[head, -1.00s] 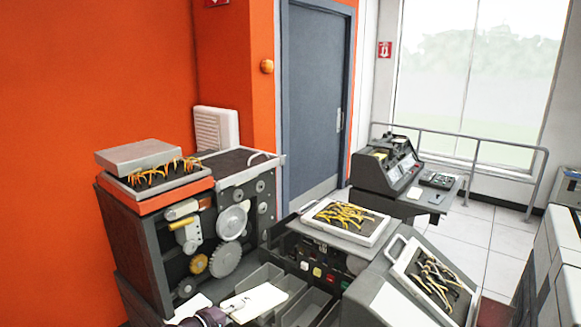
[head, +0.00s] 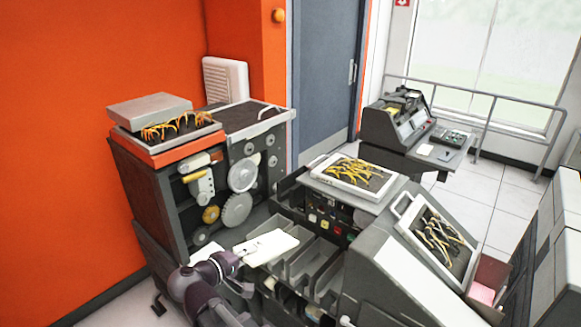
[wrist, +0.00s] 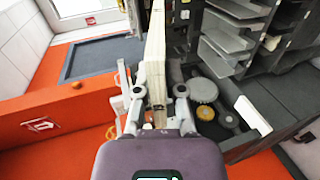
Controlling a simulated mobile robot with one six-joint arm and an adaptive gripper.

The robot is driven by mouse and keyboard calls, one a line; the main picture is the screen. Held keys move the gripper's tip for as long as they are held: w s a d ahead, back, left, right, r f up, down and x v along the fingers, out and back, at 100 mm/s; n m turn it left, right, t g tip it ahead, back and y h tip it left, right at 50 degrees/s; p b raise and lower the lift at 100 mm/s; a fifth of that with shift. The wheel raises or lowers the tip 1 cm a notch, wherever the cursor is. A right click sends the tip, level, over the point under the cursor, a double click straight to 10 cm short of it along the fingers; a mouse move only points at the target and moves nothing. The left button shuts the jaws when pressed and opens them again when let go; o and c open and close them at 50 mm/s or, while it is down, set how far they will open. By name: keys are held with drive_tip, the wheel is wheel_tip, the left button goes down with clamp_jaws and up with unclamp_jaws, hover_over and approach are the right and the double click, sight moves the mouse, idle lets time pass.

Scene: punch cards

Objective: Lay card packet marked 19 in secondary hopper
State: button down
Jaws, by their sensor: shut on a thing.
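My gripper (head: 232,262) is shut on a cream-white card packet (head: 268,247), holding it by its near end above the grey bins. In the wrist view the packet (wrist: 155,55) stands edge-on between the fingers (wrist: 153,92) and reaches away from them. Its number is not readable. The open-topped grey hopper bins (head: 315,268) stand in a row below and to the right of the packet, with sloping dividers. The packet covers part of the left bins. I cannot tell which bin is the secondary hopper or whether the packet touches a divider.
A geared machine (head: 236,190) stands behind and left of the bins. Another white piece (head: 206,255) lies left of my gripper. A tray of yellow wires (head: 352,172) sits behind the bins, and a second wire tray (head: 436,240) rests on the sloped cabinet at right.

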wheel_tip(320, 180, up, 10)
drive_tip(key=p, duration=0.9)
drive_tip(key=shift+r, duration=0.25)
drive_tip(key=shift+s+f, duration=0.1)
drive_tip(key=shift+s, duration=0.05)
